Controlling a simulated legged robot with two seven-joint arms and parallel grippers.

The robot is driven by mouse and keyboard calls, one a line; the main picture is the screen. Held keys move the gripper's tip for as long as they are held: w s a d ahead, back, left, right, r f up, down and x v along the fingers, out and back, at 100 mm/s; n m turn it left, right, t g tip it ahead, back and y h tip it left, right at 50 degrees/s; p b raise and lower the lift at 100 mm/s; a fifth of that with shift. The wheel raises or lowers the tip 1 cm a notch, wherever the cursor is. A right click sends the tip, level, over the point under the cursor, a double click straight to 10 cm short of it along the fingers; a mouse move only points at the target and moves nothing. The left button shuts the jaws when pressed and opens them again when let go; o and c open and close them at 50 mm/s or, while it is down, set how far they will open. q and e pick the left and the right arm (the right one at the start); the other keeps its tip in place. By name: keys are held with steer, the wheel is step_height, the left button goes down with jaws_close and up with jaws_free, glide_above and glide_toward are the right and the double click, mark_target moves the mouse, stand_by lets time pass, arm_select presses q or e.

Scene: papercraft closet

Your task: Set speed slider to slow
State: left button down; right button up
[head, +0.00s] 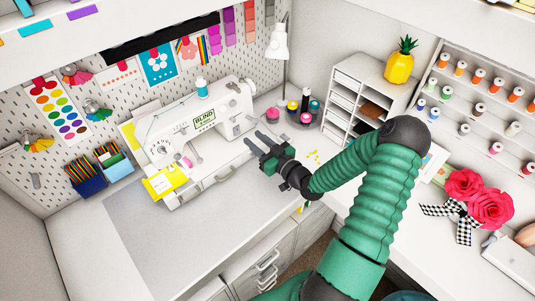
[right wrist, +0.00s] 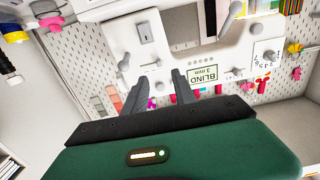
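The white sewing machine (head: 195,130) stands on the table. Its front carries a label plate (head: 204,121), a numbered dial and small controls. My right gripper (head: 256,141) is open and empty, just off the machine's right end, with its fingers pointing at it. In the right wrist view the two grey fingertips (right wrist: 160,75) are apart, with the machine (right wrist: 185,40) beyond them and the label plate (right wrist: 205,74) upside down. A small grey rectangular control (right wrist: 145,32) shows there; I cannot tell whether it is the speed slider, nor its setting. My left gripper is not in view.
A lamp (head: 279,45) stands behind. Pencil boxes (head: 88,180) are at the left. The grey mat (head: 150,235) in front is clear.

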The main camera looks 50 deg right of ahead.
steer(key=s+b, duration=0.1)
steer(key=s, duration=0.5)
steer(key=shift+s+a, duration=0.35)
steer(key=shift+a, duration=0.1)
steer(key=shift+d, duration=0.1)
